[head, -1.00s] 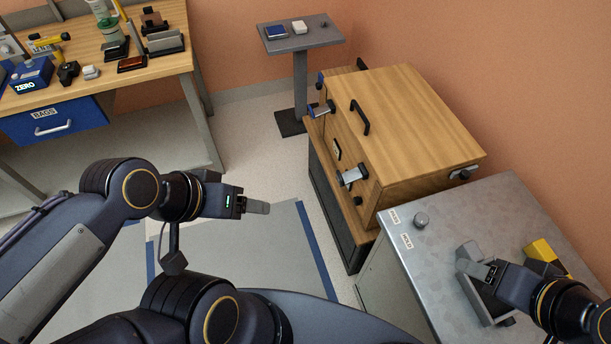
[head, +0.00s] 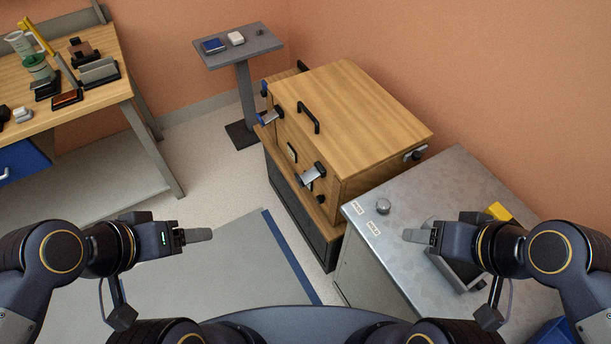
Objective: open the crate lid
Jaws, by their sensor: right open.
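The wooden crate (head: 375,150) stands right of centre on a dark base, and its lid (head: 350,95) lies shut on top. A black handle (head: 308,117) is on the lid's left part. Silver latches show on the near side, one at the left (head: 271,117) and one at the near corner (head: 313,174). A third latch (head: 415,154) is on the right side. My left gripper (head: 198,236) is left of the crate, apart from it; its jaws are seen edge-on. My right gripper (head: 415,236) is open and empty above the metal cabinet, clear of the crate.
The metal cabinet (head: 450,190) carries a round knob (head: 383,206) and a grey tray (head: 455,270) partly behind my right arm. A small grey stand (head: 240,45) is behind the crate. A cluttered workbench (head: 85,105) is at left.

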